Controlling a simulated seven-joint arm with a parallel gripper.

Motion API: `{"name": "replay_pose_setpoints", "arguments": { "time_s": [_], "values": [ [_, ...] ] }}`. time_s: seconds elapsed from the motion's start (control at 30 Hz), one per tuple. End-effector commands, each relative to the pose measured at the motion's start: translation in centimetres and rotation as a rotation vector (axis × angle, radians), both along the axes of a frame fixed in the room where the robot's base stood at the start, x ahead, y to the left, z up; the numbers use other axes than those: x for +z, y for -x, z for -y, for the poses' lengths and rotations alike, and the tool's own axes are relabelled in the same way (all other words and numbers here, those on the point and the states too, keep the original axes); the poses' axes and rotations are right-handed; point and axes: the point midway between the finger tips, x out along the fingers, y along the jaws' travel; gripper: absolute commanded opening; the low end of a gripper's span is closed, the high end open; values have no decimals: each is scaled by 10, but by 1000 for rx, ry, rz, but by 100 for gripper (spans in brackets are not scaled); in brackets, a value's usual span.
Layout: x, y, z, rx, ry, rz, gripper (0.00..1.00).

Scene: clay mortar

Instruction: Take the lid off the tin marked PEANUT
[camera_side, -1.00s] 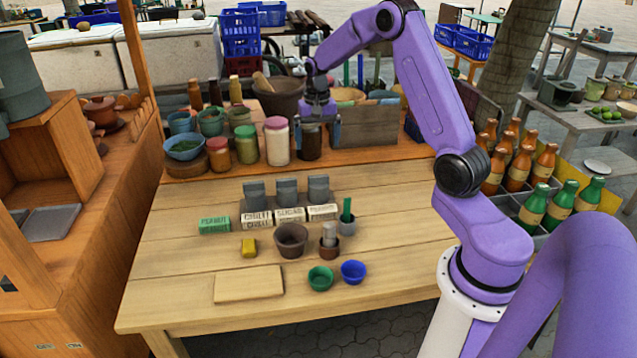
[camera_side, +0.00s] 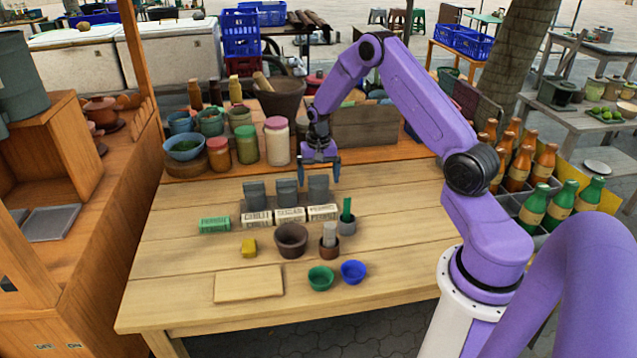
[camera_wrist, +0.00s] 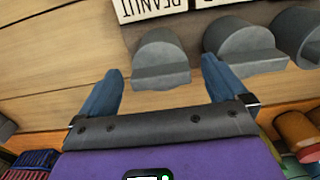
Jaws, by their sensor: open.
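Three grey tins stand in a row, each behind a white lettered label. In the wrist view the PEANUT label (camera_wrist: 150,8) lies by the leftmost grey tin (camera_wrist: 160,60). This matches the rightmost tin (camera_side: 318,189) in the side view, behind the right label (camera_side: 322,213). Its grey top is on; I cannot tell the lid's edge from the body. My gripper (camera_side: 320,178) is open and empty, pointing down just above and behind that tin. In the wrist view the tin shows between the blue fingers (camera_wrist: 160,85), apart from them.
The middle tin (camera_side: 287,191) and left tin (camera_side: 255,195) stand close beside it. A green printed block (camera_side: 214,225), brown pot (camera_side: 291,240) and small cup with a green stick (camera_side: 347,222) are nearby. Jars (camera_side: 277,141) and a wooden box (camera_side: 365,127) stand behind.

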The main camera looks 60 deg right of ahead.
Motion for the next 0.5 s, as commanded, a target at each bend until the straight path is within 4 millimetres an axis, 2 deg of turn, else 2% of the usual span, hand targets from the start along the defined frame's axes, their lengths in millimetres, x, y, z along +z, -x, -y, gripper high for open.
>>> {"name": "replay_pose_setpoints", "arguments": {
  "time_s": [0.27, 0.43, 0.47, 0.5],
  "values": [
    [-3, 0, 0, 1, 0, 1, 99],
    [-3, 0, 0, 1, 1, 1, 47],
    [-3, 0, 0, 1, 1, 1, 39],
    [-3, 0, 0, 1, 1, 1, 39]
  ]
}}
